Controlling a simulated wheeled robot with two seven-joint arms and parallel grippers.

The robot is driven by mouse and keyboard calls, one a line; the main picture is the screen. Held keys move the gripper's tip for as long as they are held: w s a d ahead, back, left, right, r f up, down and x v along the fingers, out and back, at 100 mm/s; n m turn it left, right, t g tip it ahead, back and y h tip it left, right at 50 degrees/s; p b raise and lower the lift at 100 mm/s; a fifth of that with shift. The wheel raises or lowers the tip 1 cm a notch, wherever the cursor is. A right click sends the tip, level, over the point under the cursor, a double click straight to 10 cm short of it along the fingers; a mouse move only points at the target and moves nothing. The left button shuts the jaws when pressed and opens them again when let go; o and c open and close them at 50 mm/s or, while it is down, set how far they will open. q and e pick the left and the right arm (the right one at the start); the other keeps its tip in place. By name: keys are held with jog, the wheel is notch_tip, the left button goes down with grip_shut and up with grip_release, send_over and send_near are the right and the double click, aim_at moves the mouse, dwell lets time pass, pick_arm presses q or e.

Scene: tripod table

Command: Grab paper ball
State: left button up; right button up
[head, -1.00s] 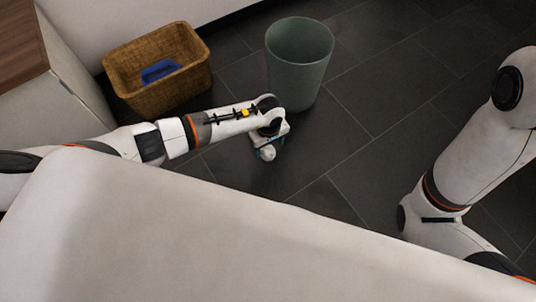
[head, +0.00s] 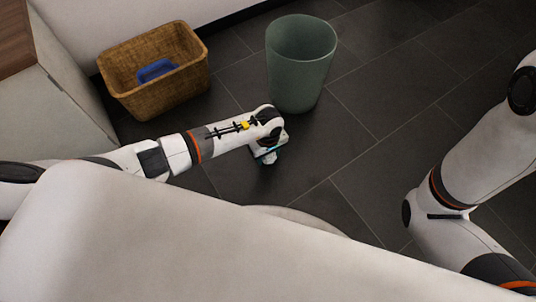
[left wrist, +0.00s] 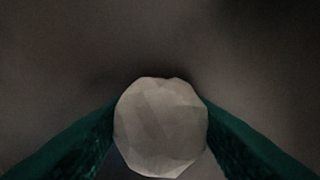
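The paper ball (left wrist: 160,128) is whitish and faceted. In the left wrist view it sits between the two green fingers of my left gripper (left wrist: 160,120), which touch it on both sides. In the head view the left gripper (head: 268,153) points down over the dark floor in front of the bin, with a small pale bit of the ball (head: 268,160) showing at its tip. The wrist hides most of the fingers there. My right arm shows at the right, but its gripper is out of view.
A green bin (head: 300,75) stands on the tiled floor (head: 375,125) just behind the left gripper. A wicker basket (head: 160,90) with a blue object (head: 157,70) inside stands at the upper left. A cabinet (head: 50,110) is at the far left. Floor right of the bin is clear.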

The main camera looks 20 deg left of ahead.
pick_arm(q)
jog(key=c, duration=0.3)
